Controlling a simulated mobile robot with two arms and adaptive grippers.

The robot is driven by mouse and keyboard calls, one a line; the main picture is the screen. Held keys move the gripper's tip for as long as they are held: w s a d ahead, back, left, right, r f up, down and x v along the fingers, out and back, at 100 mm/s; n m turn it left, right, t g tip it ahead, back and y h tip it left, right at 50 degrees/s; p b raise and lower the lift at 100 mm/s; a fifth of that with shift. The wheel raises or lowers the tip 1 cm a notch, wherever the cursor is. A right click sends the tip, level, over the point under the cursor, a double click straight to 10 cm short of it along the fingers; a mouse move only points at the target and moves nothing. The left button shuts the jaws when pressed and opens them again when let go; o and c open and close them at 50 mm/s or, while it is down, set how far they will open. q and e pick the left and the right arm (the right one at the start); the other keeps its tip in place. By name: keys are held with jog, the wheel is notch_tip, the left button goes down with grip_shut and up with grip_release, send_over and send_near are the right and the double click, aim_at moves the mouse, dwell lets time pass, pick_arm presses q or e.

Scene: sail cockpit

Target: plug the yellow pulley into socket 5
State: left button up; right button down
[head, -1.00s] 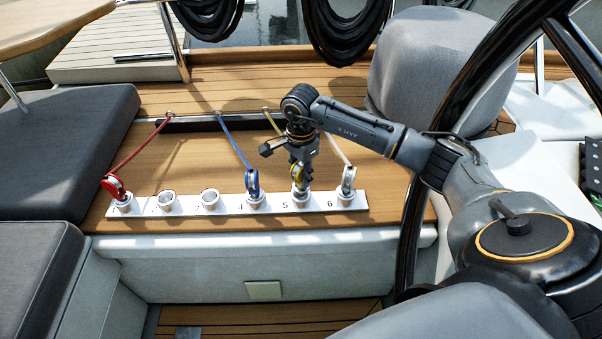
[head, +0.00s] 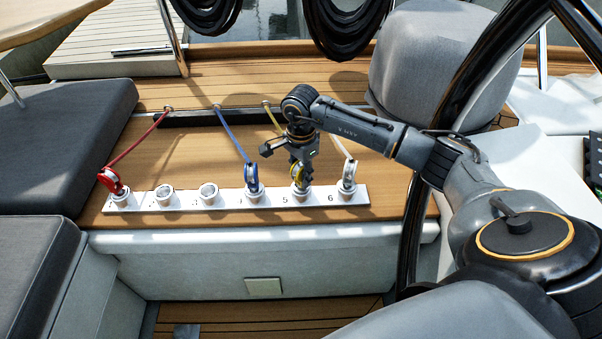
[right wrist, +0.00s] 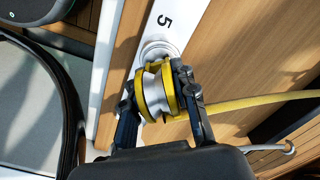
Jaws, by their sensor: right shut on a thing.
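The yellow pulley (head: 296,171) is in my right gripper (head: 301,178), which is shut on it. The right wrist view also shows the yellow pulley (right wrist: 154,92) between the fingers of the right gripper (right wrist: 160,112). The pulley is at socket 5 (head: 300,194), with its lower end at the socket's ring. In the right wrist view, socket 5 (right wrist: 158,48) shows just beyond the pulley, beside the printed 5. How deep the pulley sits is hidden. A yellow line runs from the pulley to the right in that view. My left gripper is not in view.
The white socket strip (head: 230,203) holds a red pulley (head: 112,181) at the left end, a blue pulley (head: 252,178) in socket 4 and a white pulley (head: 349,176) in socket 6. Two sockets between red and blue are empty. A black steering wheel (head: 412,235) stands right.

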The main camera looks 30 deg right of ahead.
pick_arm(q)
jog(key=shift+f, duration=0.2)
pick_arm(e)
jog(key=shift+f, duration=0.15)
jog(key=c, duration=1)
grip_release()
notch_tip(320, 180, up, 8)
jog(key=shift+r, duration=0.1)
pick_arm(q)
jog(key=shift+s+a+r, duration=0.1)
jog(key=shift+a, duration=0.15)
